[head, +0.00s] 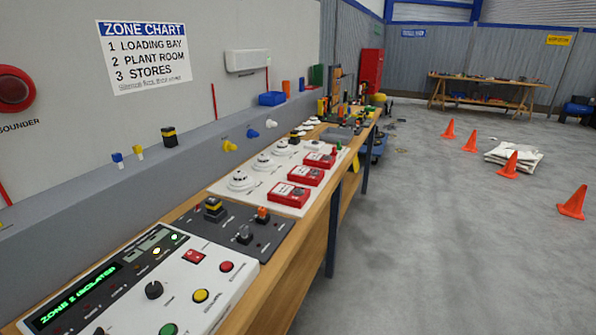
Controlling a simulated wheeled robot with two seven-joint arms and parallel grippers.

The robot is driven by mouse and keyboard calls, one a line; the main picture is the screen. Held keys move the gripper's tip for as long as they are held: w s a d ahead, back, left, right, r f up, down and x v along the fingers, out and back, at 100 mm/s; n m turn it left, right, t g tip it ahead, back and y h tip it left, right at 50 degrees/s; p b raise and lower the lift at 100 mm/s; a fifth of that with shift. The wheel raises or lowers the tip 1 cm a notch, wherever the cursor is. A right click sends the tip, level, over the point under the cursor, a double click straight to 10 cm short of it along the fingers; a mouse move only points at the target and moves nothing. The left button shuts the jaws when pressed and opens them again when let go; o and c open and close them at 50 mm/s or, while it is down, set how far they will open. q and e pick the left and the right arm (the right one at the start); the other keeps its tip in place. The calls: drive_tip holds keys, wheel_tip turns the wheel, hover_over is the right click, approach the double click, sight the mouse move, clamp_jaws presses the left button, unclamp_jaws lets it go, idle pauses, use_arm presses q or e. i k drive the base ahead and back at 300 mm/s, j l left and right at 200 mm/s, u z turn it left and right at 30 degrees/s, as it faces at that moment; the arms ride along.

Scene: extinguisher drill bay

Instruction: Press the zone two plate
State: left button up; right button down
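Three red call-point boxes with white front plates stand in a row on a white board (262,203) on the bench: the near one (290,195), the middle one (305,175) and the far one (320,159). Their small labels are too small to read, so I cannot tell by lettering which is zone two. A wall zone chart (146,55) lists 1 Loading Bay, 2 Plant Room, 3 Stores. The control panel display (75,298) in front reads "ZONE 2 ISOLATED" in green. Neither of my grippers is in view.
White round detectors (241,181) sit left of the red boxes. A dark plate (258,237) with beacons and the white control panel (200,262) with coloured buttons lie nearer. A grey ledge (100,172) runs behind. Open floor with orange cones (574,203) lies right.

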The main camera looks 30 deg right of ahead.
sight(299, 170)
drive_tip(key=i+l+z, duration=0.15)
drive_tip(key=l, duration=0.3)
drive_tip(key=i+l+z, duration=0.2)
drive_tip(key=l, duration=0.2)
drive_tip(key=i+l+z, duration=0.15)
drive_tip(key=l, duration=0.25)
